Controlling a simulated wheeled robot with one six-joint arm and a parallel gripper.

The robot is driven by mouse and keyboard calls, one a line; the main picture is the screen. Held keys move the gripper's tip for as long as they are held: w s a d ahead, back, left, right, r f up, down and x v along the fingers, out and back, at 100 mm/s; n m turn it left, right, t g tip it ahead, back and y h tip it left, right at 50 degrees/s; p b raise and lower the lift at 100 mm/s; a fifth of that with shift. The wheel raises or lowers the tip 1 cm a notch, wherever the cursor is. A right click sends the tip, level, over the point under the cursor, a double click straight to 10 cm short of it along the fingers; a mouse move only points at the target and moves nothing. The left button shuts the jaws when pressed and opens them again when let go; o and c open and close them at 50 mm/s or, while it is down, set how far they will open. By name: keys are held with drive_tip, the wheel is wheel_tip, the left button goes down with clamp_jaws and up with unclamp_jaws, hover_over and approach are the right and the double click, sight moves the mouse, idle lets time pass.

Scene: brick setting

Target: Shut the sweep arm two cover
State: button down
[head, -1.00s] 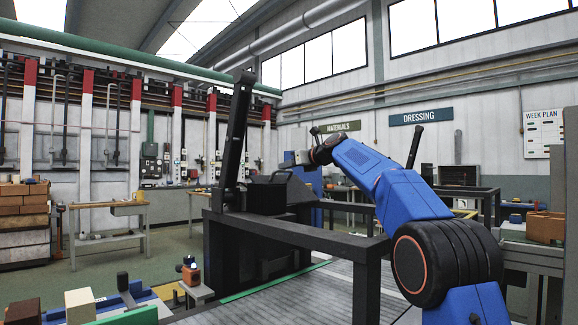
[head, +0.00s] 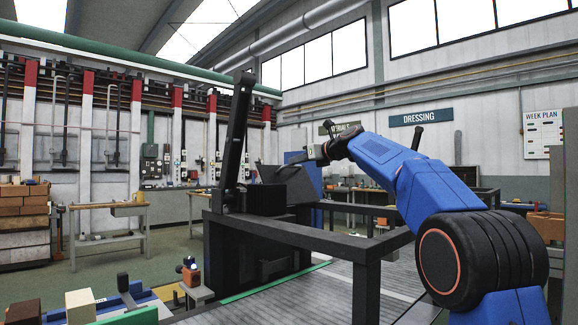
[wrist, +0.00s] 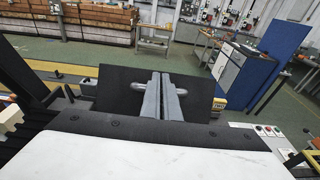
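A black panel (wrist: 117,95) with a pale bar handle (wrist: 142,87) fills the middle of the wrist view; I take it for the sweep arm two cover. My gripper (wrist: 161,80) has its two grey fingers close together in front of the handle's middle. The fingers hide that part, and I cannot tell whether they touch it. In the head view my gripper (head: 312,155) is just right of and above the black housing (head: 268,198), where the panel (head: 298,182) appears tilted up. No object shows held between the fingers.
A tall black post (head: 236,140) rises left of the housing. A black frame rail (head: 300,236) runs in front, around a grey slatted bed (head: 310,300). A workbench (head: 105,207) stands at the left, and a blue panel (wrist: 276,50) shows at the right in the wrist view.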

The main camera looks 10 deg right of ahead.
drive_tip(key=f+v, duration=0.1)
drive_tip(key=v, duration=0.9)
drive_tip(key=shift+s+d, duration=0.15)
drive_tip(key=shift+d, duration=0.15)
drive_tip(key=c, duration=1.8)
unclamp_jaws()
drive_tip(key=shift+s+d, duration=0.25)
drive_tip(key=shift+s, duration=0.05)
drive_tip(key=s+d+n, duration=0.7)
drive_tip(key=s+n, duration=0.2)
drive_tip(key=n, duration=0.9)
drive_tip(key=shift+g, duration=0.3)
drive_tip(key=x, duration=1.7)
drive_tip(key=shift+w+a, duration=0.25)
drive_tip(key=shift+w, duration=0.1)
clamp_jaws()
